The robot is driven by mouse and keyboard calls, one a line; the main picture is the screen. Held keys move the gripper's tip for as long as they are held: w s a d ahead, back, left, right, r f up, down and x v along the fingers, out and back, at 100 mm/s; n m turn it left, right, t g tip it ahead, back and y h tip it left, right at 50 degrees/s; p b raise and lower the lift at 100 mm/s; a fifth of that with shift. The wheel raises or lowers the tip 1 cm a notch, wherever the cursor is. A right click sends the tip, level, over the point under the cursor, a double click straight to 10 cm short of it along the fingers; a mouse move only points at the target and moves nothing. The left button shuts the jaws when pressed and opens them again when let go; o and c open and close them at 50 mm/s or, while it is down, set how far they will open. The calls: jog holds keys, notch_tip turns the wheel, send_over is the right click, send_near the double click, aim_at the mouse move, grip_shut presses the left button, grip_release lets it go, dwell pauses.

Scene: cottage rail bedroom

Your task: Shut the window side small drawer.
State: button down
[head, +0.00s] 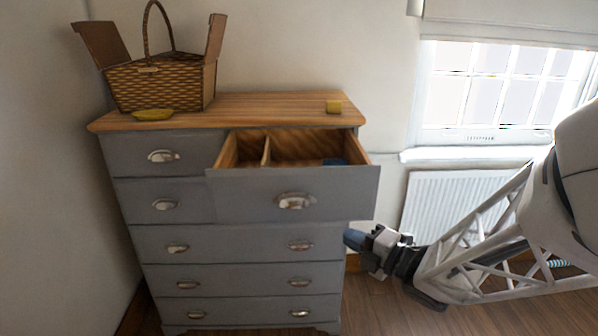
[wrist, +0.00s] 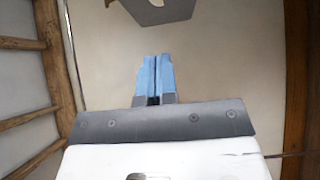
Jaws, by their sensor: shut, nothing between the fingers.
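The window side small drawer (head: 335,198) is the top right one of the grey dresser (head: 240,245). It is pulled well out, with its wooden inside and a divider showing. Its front has a metal cup handle (head: 296,201). A small blue item (head: 335,161) lies inside, partly hidden by the front. My gripper (head: 350,238) is just below the drawer front's lower right corner, by the dresser's right edge. In the wrist view its blue fingers (wrist: 155,62) are shut together and empty. A grey piece there (wrist: 158,8) lies beyond the fingertips; I cannot tell what it is.
The wooden dresser top (head: 270,105) holds a wicker basket (head: 155,85) with raised flaps, a yellow item (head: 153,115) and a small yellow block (head: 333,106). A radiator (head: 445,205) stands under the window to the right. The wooden floor (head: 385,310) in front looks clear.

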aim_at(308, 207)
jog(key=shift+w+d+x, duration=0.35)
jog(key=shift+x, duration=1.7)
jog(key=shift+w+d+x, duration=0.3)
jog(key=shift+x, duration=1.8)
jog(key=shift+w+d+x, duration=0.35)
jog(key=shift+x, duration=1.7)
jog(key=w, duration=3)
jog(key=shift+w, duration=0.45)
